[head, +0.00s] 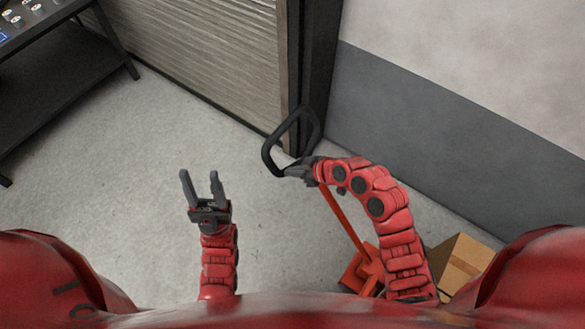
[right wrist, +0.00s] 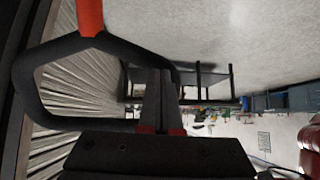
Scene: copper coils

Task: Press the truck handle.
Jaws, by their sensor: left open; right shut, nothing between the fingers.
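The truck handle (head: 267,152) is a black loop on top of an orange-red shaft (head: 345,220) that leads down to the orange truck body (head: 366,268). My right gripper (head: 287,172) is at the lower side of the loop, its fingers together with nothing visible between them. In the right wrist view the black loop (right wrist: 28,75) spreads on the left, with the shaft (right wrist: 90,15) above it. The closed fingers (right wrist: 162,85) overlap the loop's right side there; I cannot tell whether they touch it. My left gripper (head: 200,178) is open and empty above the floor, left of the handle.
A slatted shutter door (head: 200,45) with a dark frame stands behind the handle. A grey wall (head: 450,140) is at the right. A cardboard box (head: 462,262) sits beside the truck. A dark table (head: 60,80) stands far left. The floor (head: 110,180) between is clear.

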